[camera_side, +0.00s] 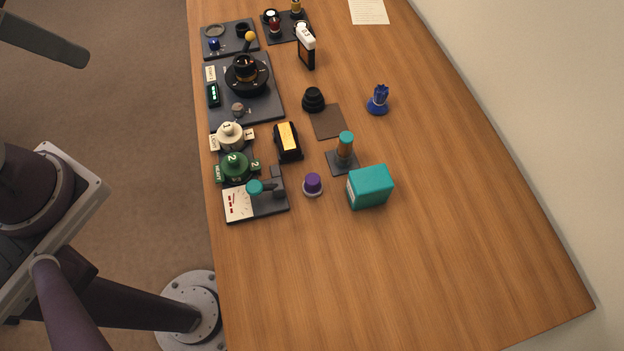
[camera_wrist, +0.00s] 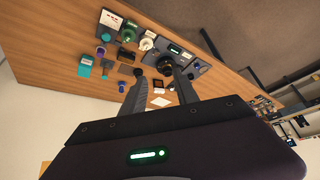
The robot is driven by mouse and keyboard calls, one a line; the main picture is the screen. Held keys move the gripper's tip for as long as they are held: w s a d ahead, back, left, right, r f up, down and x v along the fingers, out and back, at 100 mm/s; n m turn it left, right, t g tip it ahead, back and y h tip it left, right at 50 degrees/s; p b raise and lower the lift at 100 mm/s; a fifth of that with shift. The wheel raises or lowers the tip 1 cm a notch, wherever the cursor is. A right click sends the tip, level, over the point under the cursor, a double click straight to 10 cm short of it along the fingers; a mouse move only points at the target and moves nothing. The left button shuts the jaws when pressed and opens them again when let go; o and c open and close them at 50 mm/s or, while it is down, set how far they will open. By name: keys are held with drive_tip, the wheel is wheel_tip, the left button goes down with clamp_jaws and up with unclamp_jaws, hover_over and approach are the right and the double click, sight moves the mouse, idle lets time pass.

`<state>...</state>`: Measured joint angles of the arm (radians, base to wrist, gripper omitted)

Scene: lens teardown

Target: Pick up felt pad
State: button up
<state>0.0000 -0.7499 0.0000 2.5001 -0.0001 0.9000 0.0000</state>
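The likely felt pad is a flat brown rectangle (camera_side: 327,121) lying on the wooden table in the side view. A stacked black lens piece (camera_side: 313,99) stands at its upper left corner. The gripper is not visible over the table in the side view.
Around the pad stand a blue piece (camera_side: 378,101), a black block with a yellow top (camera_side: 288,142), a teal-topped post (camera_side: 346,148) and a teal box (camera_side: 369,187). A dark tray (camera_side: 265,108) with lens parts lies left. The table's right and front are clear.

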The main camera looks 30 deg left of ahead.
drive_tip(key=shift+c, duration=0.6)
drive_tip(key=w+d+f+n+g+h, duration=0.3)
drive_tip(key=w+d+f+g+h, duration=0.15)
drive_tip(key=d+g, duration=0.2)
drive_tip(key=n+g+h, duration=0.2)
drive_tip(key=n+h, duration=0.7)
drive_tip(key=n, duration=0.4)
hover_over(310, 176)
drive_tip(key=w+a, duration=0.2)
drive_tip(key=a, duration=1)
drive_tip(key=shift+t, duration=0.25)
wheel_tip(310, 176, down, 22)
drive_tip(key=shift+d+r, duration=0.1)
drive_tip(key=shift+d, duration=0.05)
drive_tip(key=x, duration=1.2)
drive_tip(key=shift+f, duration=0.35)
clamp_jaws()
